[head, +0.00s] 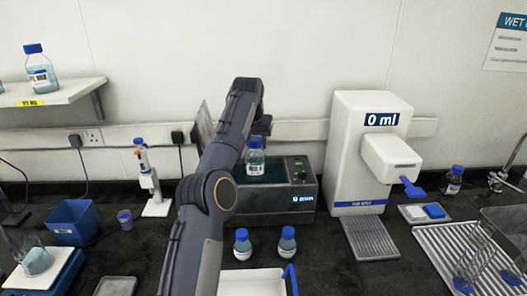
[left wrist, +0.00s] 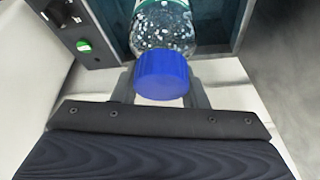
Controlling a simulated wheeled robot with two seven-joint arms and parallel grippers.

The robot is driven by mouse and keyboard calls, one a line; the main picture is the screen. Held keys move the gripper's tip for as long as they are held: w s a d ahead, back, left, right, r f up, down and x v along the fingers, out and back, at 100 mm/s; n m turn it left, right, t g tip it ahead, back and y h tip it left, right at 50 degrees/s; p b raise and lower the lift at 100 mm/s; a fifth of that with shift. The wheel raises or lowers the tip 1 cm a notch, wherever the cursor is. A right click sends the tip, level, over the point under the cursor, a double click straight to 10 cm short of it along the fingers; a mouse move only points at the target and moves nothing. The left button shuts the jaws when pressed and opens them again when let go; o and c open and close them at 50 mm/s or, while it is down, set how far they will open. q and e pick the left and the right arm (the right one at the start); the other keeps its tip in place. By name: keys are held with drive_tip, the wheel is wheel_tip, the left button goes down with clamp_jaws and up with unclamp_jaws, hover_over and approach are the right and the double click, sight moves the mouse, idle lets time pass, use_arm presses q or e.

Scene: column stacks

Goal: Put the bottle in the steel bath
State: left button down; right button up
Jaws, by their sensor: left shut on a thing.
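My left gripper (head: 257,138) is shut on a clear bottle (head: 255,163) with a blue cap and a white label. The bottle is upright over the steel bath (head: 305,212), a grey box with an open top, a knob and a green switch. Whether the bottle touches the bath floor cannot be told. In the left wrist view the bottle (left wrist: 166,28) shows cap nearest, between the fingers, with the bath's wall (left wrist: 228,30) around its far part. My right gripper is not in view.
A white dispenser (head: 350,145) reading 0 ml stands right of the bath. Another bottle (head: 41,72) is on the wall shelf (head: 75,92). A blue bin (head: 73,222) stands left.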

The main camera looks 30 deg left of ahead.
use_arm(q)
drive_tip(key=w+d+p+x, duration=0.1)
drive_tip(key=p+x, duration=0.1)
drive_tip(key=x, duration=0.7)
drive_tip(key=shift+d+p, duration=0.25)
drive_tip(key=shift+p, duration=0.1)
drive_tip(key=shift+f, duration=0.2)
drive_tip(key=shift+f, duration=0.45)
drive_tip(key=c, duration=0.9)
unclamp_jaws()
drive_tip(key=shift+o, duration=0.2)
